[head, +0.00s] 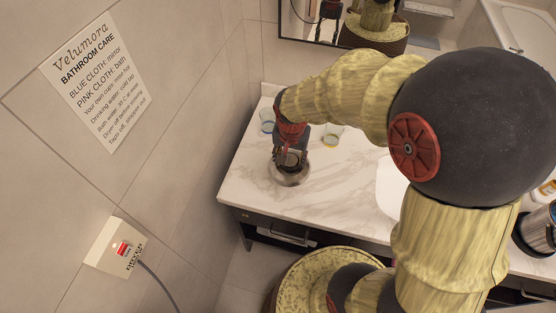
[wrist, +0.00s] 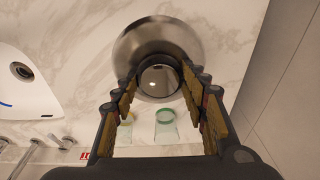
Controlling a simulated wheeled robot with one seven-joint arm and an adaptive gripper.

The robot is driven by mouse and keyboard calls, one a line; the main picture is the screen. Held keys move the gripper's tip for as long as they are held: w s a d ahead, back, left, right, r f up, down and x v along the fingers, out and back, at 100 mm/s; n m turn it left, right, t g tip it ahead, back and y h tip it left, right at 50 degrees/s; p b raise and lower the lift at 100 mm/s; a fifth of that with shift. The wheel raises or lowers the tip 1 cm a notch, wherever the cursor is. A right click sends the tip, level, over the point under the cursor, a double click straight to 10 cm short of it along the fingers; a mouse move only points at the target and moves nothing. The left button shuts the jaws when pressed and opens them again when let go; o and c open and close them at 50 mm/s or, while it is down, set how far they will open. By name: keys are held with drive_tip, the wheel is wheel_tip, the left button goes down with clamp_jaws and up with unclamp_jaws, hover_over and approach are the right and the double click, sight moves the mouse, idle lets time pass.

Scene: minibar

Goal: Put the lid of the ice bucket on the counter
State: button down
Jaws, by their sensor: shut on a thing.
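The steel lid (head: 290,178) is a round shiny disc over the left part of the white marble counter (head: 262,180). In the wrist view the lid (wrist: 128,45) shows as a wide disc with a round, mirror-like knob at its middle. My gripper (head: 290,158) points down at it; in the wrist view my gripper (wrist: 160,78) has its fingers shut on the knob's two sides. I cannot tell whether the lid touches the counter. A steel container with a dark inside, probably the ice bucket (head: 540,228), stands at the right edge of the head view, partly cut off.
The white basin (head: 388,190) lies to the right, partly behind my arm. A tiled wall (head: 190,130) borders the counter's left. Bare marble lies in front of the lid.

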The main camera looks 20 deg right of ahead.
drive_tip(key=w+f, duration=0.2)
drive_tip(key=w+a+f+b, duration=0.1)
drive_tip(key=w+f, duration=0.1)
drive_tip(key=w+a+f, duration=0.1)
drive_tip(key=w+f, duration=0.1)
drive_tip(key=shift+w+a+f+b, duration=0.25)
drive_tip(key=shift+w+f+b, duration=0.05)
drive_tip(key=shift+f, duration=0.05)
drive_tip(key=shift+w+a+f, duration=0.1)
drive_tip(key=shift+w+f, duration=0.05)
drive_tip(key=shift+f, duration=0.15)
drive_tip(key=shift+f+b, duration=0.5)
drive_tip(key=shift+f, duration=0.9)
drive_tip(key=shift+f, duration=0.15)
drive_tip(key=c, duration=1)
unclamp_jaws()
